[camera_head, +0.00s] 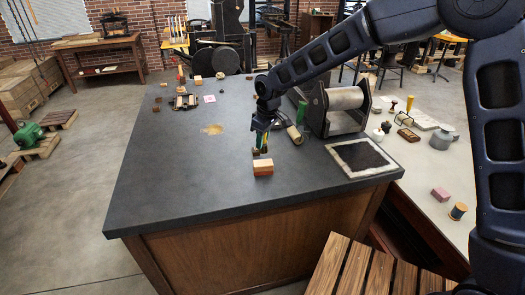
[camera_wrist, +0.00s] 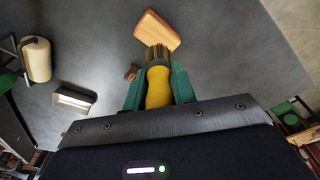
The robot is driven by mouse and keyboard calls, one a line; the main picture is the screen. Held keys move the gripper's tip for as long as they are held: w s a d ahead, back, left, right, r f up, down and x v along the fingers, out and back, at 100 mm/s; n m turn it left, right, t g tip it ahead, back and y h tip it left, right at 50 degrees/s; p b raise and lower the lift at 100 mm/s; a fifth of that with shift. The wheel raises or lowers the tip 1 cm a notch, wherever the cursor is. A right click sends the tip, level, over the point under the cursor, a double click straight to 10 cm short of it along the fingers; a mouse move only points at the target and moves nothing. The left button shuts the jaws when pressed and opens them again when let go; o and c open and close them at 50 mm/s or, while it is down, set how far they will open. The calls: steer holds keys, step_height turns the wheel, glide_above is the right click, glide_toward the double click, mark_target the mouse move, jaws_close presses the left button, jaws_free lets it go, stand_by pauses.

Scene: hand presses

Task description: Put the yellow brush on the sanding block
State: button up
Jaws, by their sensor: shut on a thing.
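The yellow brush (camera_wrist: 158,88) is between the green fingers of my gripper (camera_wrist: 158,86) in the wrist view, its dark bristles pointing away from the wrist. In the head view my gripper (camera_head: 262,143) is low over the dark worktop, and the brush is mostly hidden there. The block that looks like the sanding block (camera_head: 263,168), orange-brown with a paler top, lies on the worktop just in front of my gripper. In the wrist view this block (camera_wrist: 157,29) lies just beyond the bristles, partly behind their tip. I cannot tell whether they touch.
A small brown piece (camera_wrist: 131,72) lies left of the brush. A press with a pale roller (camera_head: 346,98) and a framed dark slab (camera_head: 362,158) stand to the right on the worktop (camera_head: 190,185). Small blocks lie farther back. The worktop's front left is clear.

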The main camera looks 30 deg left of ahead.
mark_target(263, 150)
steer(key=shift+f, duration=2.45)
steer(key=shift+f, duration=0.15)
steer(key=o, duration=1)
steer(key=r, duration=0.4)
steer(key=d+r, duration=0.1)
steer(key=r, duration=0.7)
steer(key=shift+d+r, duration=0.1)
steer(key=shift+d, duration=0.3)
